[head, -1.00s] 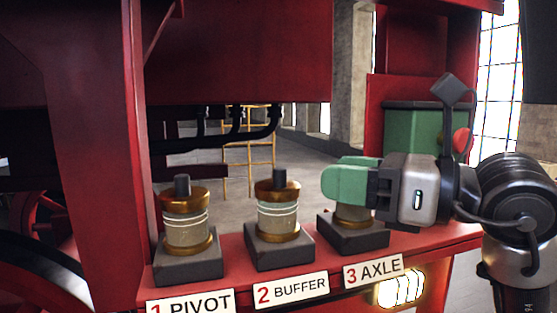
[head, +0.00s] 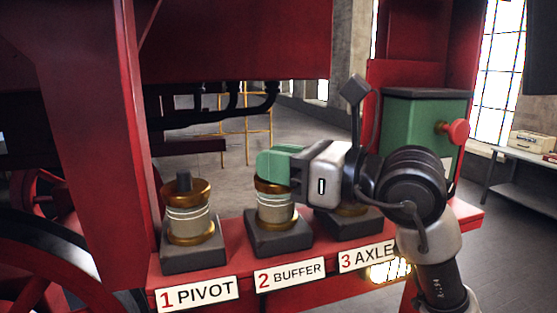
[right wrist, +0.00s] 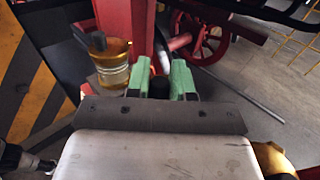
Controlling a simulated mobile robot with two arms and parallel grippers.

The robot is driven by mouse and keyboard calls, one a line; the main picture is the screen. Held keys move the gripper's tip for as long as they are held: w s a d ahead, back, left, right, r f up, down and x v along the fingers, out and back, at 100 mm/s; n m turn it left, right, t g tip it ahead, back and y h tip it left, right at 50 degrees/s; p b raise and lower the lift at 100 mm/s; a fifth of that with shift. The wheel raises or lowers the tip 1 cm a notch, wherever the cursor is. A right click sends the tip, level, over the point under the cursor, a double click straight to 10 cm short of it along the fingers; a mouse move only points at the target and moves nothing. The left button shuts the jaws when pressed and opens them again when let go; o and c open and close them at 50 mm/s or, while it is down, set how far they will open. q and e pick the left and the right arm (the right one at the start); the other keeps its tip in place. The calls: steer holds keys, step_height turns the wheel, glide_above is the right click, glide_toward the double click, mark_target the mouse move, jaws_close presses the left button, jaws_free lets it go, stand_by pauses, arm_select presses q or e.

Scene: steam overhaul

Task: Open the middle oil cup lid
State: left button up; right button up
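The middle oil cup, 2 BUFFER (head: 276,213), stands upright on a dark block on the red shelf. Its brass lid rim shows below my right gripper (head: 270,163), whose green fingers hide the lid's knob in the head view. In the right wrist view, the fingers of my right gripper (right wrist: 161,78) are apart, with a dark stub (right wrist: 160,88) between them. I cannot tell whether they touch it. My left gripper does not show clearly in either view.
The 1 PIVOT cup (head: 188,218) stands left, with its knobbed lid on. The 3 AXLE cup (head: 349,211) stands right, partly hidden by my right gripper. A green box (head: 413,127) with a red knob (head: 457,131) stands behind at right. Black pipes (head: 215,108) run behind the cups.

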jaws_close()
